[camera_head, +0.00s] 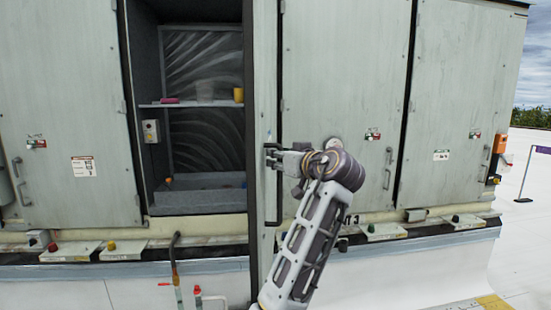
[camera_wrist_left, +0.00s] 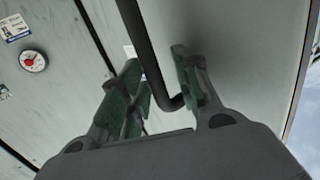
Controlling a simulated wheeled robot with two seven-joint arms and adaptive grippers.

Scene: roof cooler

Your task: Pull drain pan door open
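A pale tall door (camera_head: 264,80) stands swung out at the right side of an open dark compartment, seen nearly edge-on. Its long dark handle (camera_head: 278,205) runs vertically; it also shows in the left wrist view (camera_wrist_left: 143,35), bending near its end. My left gripper (camera_head: 274,160) is at the upper part of the handle. In the left wrist view, its green-padded fingers (camera_wrist_left: 160,88) are apart on either side of the bar, with a gap beside it. A grey pan (camera_head: 200,200) lies at the compartment's bottom. My right gripper is not in view.
The compartment has a shelf (camera_head: 190,104) with a yellow cup (camera_head: 238,94) and a pink item (camera_head: 169,100). Closed cabinet doors (camera_head: 345,70) stand on both sides. Pipes (camera_head: 175,265) rise below the compartment. White roof lies open at the far right.

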